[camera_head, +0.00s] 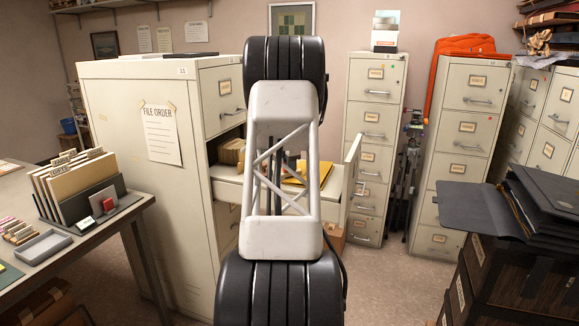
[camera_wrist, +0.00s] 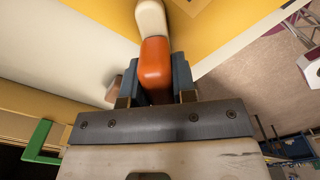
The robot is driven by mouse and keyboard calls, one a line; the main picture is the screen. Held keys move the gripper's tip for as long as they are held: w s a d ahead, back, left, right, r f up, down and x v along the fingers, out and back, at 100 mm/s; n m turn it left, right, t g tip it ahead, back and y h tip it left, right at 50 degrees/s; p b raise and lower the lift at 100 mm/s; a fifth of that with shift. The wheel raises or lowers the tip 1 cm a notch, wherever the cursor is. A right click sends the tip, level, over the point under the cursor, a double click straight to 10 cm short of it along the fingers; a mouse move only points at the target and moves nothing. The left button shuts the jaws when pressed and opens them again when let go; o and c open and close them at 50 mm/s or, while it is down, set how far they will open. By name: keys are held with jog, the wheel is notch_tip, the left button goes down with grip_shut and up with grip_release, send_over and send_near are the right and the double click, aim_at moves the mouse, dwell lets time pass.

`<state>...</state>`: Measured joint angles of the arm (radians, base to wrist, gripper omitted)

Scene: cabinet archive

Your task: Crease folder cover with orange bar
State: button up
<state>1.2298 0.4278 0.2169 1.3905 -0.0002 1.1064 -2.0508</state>
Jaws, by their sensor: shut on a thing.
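In the wrist view my gripper (camera_wrist: 156,78) is shut on the orange bar (camera_wrist: 155,62), with one blue-grey finger on each side. A cream-coloured end (camera_wrist: 150,18) extends beyond the orange part, over a yellow surface. In the head view a yellow folder (camera_head: 295,174) lies at the open drawer (camera_head: 231,188), partly hidden by my arm. My gripper and the bar are hidden behind my arm in that view.
The drawer front (camera_head: 353,170) stands out from the big cabinet (camera_head: 130,210). A desk (camera_head: 110,225) with a folder sorter is at left. Dark boxes (camera_head: 500,280) with black folders are at right. A green frame (camera_wrist: 42,142) shows beside my gripper.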

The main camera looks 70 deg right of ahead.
jog(key=shift+f, duration=0.3)
jog(key=shift+a, duration=0.1)
jog(key=shift+a+r, duration=0.1)
jog(key=shift+a, duration=0.8)
jog(key=shift+d, duration=0.1)
jog(key=shift+d, duration=1)
